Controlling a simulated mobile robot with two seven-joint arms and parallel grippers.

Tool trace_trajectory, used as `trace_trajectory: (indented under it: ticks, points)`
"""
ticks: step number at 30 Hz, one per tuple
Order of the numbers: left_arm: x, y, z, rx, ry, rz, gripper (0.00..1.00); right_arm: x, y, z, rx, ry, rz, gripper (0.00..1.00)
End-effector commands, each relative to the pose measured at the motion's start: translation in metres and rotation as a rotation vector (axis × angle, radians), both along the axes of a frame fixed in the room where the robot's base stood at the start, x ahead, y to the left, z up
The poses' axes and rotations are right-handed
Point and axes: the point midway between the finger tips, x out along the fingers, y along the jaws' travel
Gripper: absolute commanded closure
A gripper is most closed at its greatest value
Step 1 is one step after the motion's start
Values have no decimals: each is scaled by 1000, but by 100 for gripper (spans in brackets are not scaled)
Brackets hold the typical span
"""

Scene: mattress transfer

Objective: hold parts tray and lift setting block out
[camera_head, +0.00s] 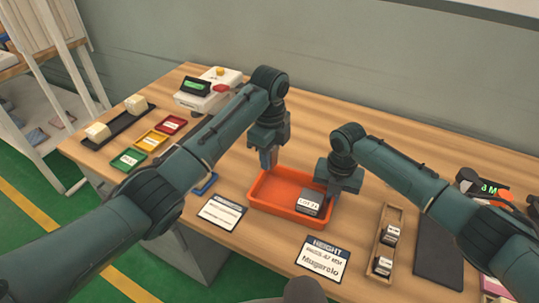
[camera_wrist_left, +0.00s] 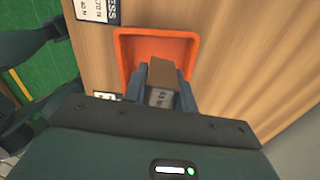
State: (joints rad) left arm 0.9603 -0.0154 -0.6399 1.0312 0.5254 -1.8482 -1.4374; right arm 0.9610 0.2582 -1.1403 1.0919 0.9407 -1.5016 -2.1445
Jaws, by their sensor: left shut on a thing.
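The orange parts tray (camera_head: 262,202) sits on the table, and it also shows in the left wrist view (camera_wrist_left: 125,55). My left gripper (camera_head: 268,163) is over the tray's back left part in the head view. In the left wrist view its fingers (camera_wrist_left: 163,88) are closed on a brownish block with a label, apparently the setting block (camera_wrist_left: 163,72); this is not clear in the head view. A grey labelled block (camera_head: 309,203) is in the tray's right end. My right gripper (camera_head: 331,193) is at the tray's right end, beside that block; its fingertips are hard to make out.
Label cards lie left (camera_head: 222,213) and in front (camera_head: 323,260) of the tray. A wooden holder (camera_head: 388,243) with small labelled blocks stands to the right. Small coloured trays (camera_head: 153,141) and a white device (camera_head: 209,91) are at the left. A wall runs behind the table.

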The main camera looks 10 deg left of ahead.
Motion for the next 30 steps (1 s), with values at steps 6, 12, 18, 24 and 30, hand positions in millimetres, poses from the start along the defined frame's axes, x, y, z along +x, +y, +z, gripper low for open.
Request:
trace_trajectory:
  ticks: [6, 12, 18, 24, 30]
  points:
    - [0, 0, 1, -1, -2, 0, 100, 0, 0, 0, 0, 0, 0, 88]
    - [0, 0, 1, -1, -2, -1, 100, 0, 0, 0, 0, 0, 0, 71]
    - [0, 0, 1, -1, -2, -1, 100, 0, 0, 0, 0, 0, 0, 71]
    - [0, 0, 1, -1, -2, -1, 100, 1, 0, 15, 1, -2, 0, 71]
    - [1, 0, 1, -1, -2, -1, 100, 2, 0, 55, 2, -5, 0, 71]
